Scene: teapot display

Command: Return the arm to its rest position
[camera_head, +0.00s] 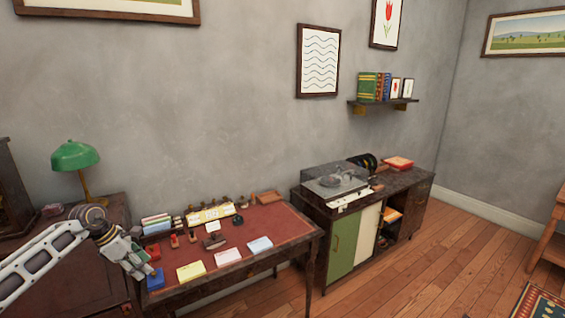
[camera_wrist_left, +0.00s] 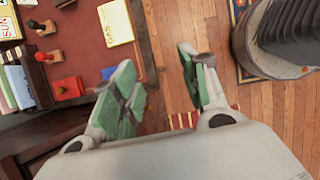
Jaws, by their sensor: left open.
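My left arm comes in from the left in the head view, and its gripper (camera_head: 143,266) is over the left end of the writing desk (camera_head: 284,232). In the left wrist view the two green-padded fingers of this gripper (camera_wrist_left: 158,72) are spread apart with nothing between them. Wood floor (camera_wrist_left: 165,35) shows through the gap, and the desk's edge is beside the left finger. My right gripper is not in view.
The desk holds stamps, a yellow card (camera_head: 191,271), a pink card (camera_head: 228,257) and a blue box (camera_head: 155,280). A green lamp (camera_head: 75,155) stands on a cabinet at left. A record-player cabinet (camera_head: 342,245) stands right of the desk.

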